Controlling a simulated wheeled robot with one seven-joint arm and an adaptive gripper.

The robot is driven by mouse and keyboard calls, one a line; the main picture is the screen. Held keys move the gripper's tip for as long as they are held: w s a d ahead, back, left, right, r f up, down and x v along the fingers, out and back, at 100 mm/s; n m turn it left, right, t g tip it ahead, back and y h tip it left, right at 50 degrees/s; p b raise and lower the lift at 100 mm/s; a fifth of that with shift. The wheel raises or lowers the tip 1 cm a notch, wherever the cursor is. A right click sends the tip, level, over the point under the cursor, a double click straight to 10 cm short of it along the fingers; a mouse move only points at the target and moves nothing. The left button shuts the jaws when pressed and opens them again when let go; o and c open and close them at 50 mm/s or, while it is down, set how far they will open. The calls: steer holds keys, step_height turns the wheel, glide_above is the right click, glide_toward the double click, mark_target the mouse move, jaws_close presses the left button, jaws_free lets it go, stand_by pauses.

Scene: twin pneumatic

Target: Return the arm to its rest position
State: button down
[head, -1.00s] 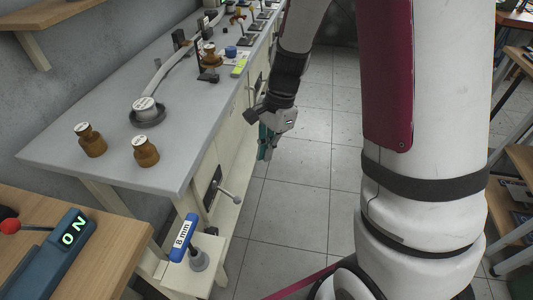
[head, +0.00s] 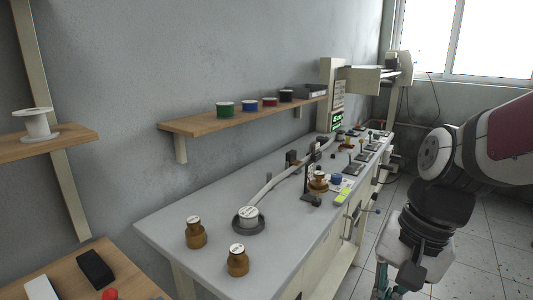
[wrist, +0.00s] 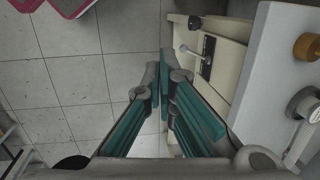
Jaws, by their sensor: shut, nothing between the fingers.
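My arm reaches in from the right side of the head view and bends down beside the long grey bench (head: 190,225). My gripper (head: 384,282) hangs low near the bottom edge there, with its tips cut off or hard to see. In the wrist view my gripper (wrist: 163,80) points down over the tiled floor, beside the bench front. Its teal-padded fingers are shut and nothing shows between them.
Brown-based weights (head: 196,235) and a hose fitting (head: 248,220) sit on the bench. A lever (wrist: 188,50) sticks out from the bench front near my fingers. A wall shelf (head: 190,125) holds several spools.

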steer(key=s+d+r+n+t+h, duration=0.1)
steer(key=s+r+n, duration=0.1)
steer(key=s+n, duration=0.35)
steer(key=s+r+n+h, duration=0.1)
steer(key=s+r+n, duration=0.1)
steer(key=s, duration=0.6)
step_height(320, 180, up, 14)
steer(key=t+p, duration=0.2)
steer(key=p, duration=1)
steer(key=shift+d+f+t, duration=0.2)
steer(key=shift+d+t, duration=0.15)
steer(key=shift+t, duration=0.05)
steer(key=shift+w+m, duration=0.1)
steer(key=shift+m, duration=0.15)
